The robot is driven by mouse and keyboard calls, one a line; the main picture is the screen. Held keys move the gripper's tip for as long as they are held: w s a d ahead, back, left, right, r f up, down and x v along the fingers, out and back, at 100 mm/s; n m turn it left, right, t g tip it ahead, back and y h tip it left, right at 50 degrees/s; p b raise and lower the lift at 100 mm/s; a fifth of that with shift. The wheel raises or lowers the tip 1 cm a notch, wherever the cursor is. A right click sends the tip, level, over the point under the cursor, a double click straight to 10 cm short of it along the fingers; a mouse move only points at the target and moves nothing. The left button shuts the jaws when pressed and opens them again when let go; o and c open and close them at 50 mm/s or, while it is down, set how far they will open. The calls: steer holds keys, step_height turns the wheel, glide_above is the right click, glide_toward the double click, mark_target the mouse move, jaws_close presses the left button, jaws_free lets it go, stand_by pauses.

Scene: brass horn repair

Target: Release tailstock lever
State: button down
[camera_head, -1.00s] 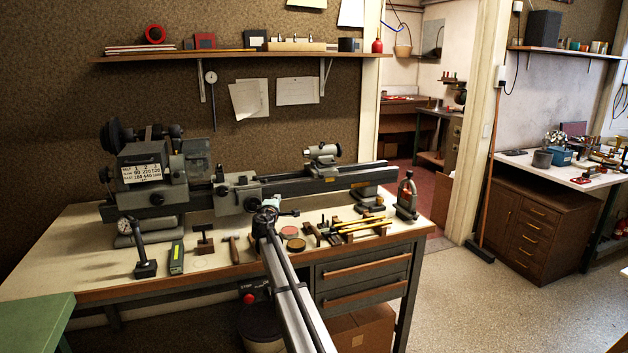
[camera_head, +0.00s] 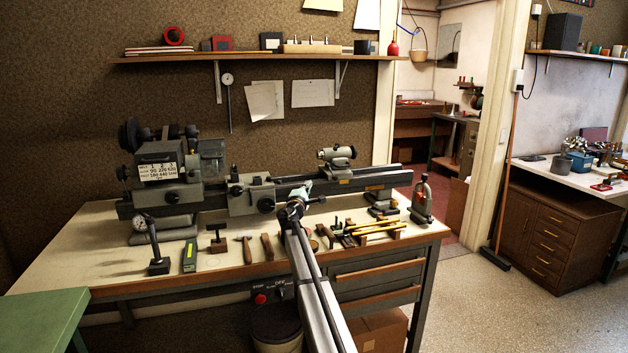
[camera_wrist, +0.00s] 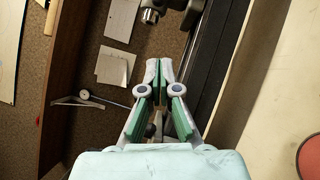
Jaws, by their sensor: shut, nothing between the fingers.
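The grey tailstock (camera_head: 337,157) stands on the right part of the lathe bed (camera_head: 345,182). Part of it, a round dark end, also shows at the top of the wrist view (camera_wrist: 150,14). I cannot make out its lever clearly in either view. My gripper (camera_head: 305,187) is in front of the bed, below and to the left of the tailstock in the head view. In the wrist view the fingers (camera_wrist: 160,64) are shut and empty, their tips together and apart from the tailstock.
The lathe headstock (camera_head: 165,172) and carriage (camera_head: 250,192) stand left of my gripper. Hand tools and yellow-handled pieces (camera_head: 375,227) lie on the bench front. A small grey-and-red stand (camera_head: 422,200) is at the bench's right end. A wall shelf (camera_head: 240,58) hangs above.

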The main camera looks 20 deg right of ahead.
steer(key=s+d+p+x, duration=0.1)
steer(key=d+p+x, duration=0.1)
steer(key=x, duration=1)
steer(key=shift+s+d+r+p, duration=0.25)
steer(key=shift+r+p, duration=0.2)
steer(key=shift+p, duration=0.45)
steer(key=shift+a, duration=0.15)
